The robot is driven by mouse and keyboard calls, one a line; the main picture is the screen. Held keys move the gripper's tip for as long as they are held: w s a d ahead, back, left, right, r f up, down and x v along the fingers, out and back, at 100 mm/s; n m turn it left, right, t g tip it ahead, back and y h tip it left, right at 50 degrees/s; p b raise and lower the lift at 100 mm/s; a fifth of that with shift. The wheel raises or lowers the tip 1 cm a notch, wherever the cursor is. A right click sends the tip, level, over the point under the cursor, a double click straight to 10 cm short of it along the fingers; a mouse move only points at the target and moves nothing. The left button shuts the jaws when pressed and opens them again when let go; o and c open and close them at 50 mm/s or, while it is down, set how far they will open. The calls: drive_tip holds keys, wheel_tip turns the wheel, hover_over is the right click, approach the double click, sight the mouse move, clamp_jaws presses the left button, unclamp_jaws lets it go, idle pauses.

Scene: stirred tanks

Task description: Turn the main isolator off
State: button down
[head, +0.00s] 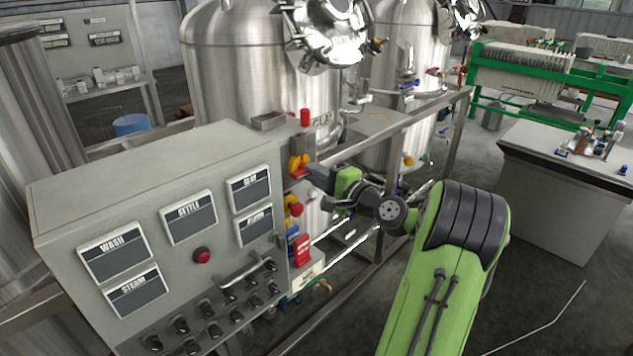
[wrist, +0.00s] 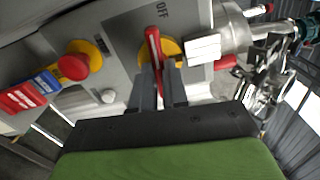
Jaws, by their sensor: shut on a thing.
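The main isolator is a red handle (wrist: 152,46) on a yellow disc (wrist: 174,50), mounted on the grey side face of the control cabinet. In the wrist view, the handle's far end lies close to the "OFF" lettering (wrist: 162,11). The isolator also shows in the head view (head: 298,164), partly covered by my gripper. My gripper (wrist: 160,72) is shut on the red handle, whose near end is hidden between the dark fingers. In the head view, my gripper (head: 316,174) reaches in from the right. The "ON" lettering is not visible.
Beside the isolator is a red stop button on yellow (wrist: 75,66), with red and blue tags (head: 302,249) below. A white tag (wrist: 203,48) sits close to my fingers. The cabinet front (head: 140,215) has labels and switches. Steel tanks (head: 235,70) and a rail stand behind.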

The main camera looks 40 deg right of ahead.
drive_tip(key=shift+f+n+b, duration=0.1)
drive_tip(key=shift+n+b, duration=0.3)
drive_tip(key=shift+n, duration=0.3)
drive_tip(key=c, duration=1.1)
unclamp_jaws()
drive_tip(key=shift+c, duration=0.2)
drive_tip(key=s, duration=1.5)
drive_tip(key=shift+s+d, duration=0.25)
drive_tip(key=shift+s, duration=0.15)
